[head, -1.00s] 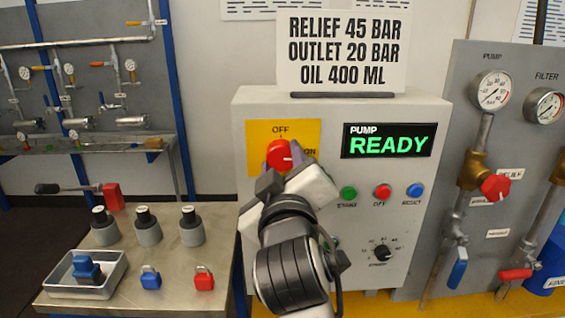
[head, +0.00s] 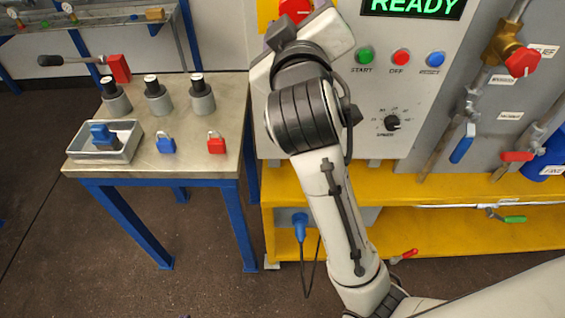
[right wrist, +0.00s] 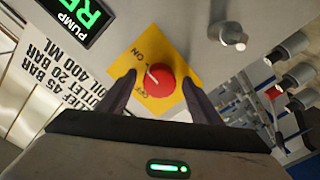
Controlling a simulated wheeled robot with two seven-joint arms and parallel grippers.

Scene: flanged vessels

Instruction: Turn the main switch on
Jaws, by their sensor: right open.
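The main switch is a red round knob on a yellow plate; its red top shows at the upper edge of the head view (head: 295,9). In the right wrist view the red knob (right wrist: 160,82) sits between the fingers, its white mark on the side of the ON label. The OFF label is lower left of it. My right gripper (right wrist: 158,86) is open, one finger on each side of the knob; contact cannot be told. In the head view my right gripper (head: 308,22) partly hides the plate. My left gripper is not in view.
The pump display (head: 413,6) reads READY. Below it are green (head: 365,55), red (head: 401,57) and blue (head: 436,59) buttons and a black speed dial (head: 391,123). A steel table (head: 200,168) with padlocks and a tray stands left. Valves and pipes are at right.

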